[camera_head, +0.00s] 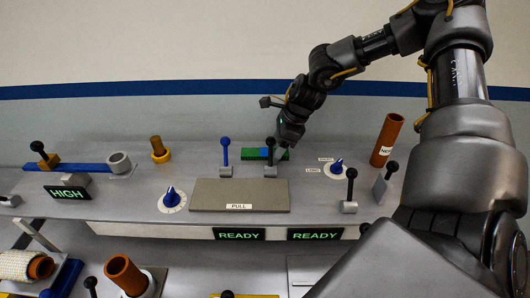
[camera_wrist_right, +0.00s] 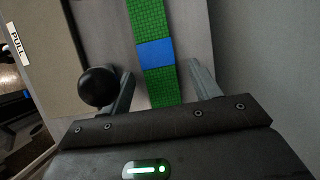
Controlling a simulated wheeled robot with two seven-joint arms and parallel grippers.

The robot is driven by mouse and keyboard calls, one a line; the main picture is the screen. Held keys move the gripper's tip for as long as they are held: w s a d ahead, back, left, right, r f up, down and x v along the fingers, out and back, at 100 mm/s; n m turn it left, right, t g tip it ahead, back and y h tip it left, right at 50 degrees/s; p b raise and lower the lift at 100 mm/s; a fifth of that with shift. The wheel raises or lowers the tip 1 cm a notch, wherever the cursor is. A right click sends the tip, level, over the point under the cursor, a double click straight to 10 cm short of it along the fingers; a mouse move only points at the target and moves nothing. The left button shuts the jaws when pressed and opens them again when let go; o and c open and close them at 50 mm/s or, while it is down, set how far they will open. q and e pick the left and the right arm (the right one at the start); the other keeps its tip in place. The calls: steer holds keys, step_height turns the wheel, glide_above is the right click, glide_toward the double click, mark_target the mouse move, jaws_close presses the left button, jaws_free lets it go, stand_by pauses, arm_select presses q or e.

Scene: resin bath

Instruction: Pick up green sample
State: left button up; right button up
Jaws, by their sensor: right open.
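The green sample (camera_head: 250,154) is a flat green bar with a blue band around its middle. It lies on the grey console behind the PULL panel, partly hidden by a black-knobbed lever and my right gripper (camera_head: 280,152). In the right wrist view the sample (camera_wrist_right: 149,92) runs from the top edge down between the two open fingers of my right gripper (camera_wrist_right: 162,78). The fingers stand on either side of it, with gaps showing. Whether they reach down to its level I cannot tell. My left gripper is out of view.
The black-knobbed lever (camera_wrist_right: 98,86) stands close against the left finger. A blue lever (camera_head: 225,152) is left of the sample, and a blue dial (camera_head: 337,165) and brown tube (camera_head: 386,139) are to the right. The PULL panel (camera_head: 240,192) is flat and clear.

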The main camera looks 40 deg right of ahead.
steer(key=c, duration=1.1)
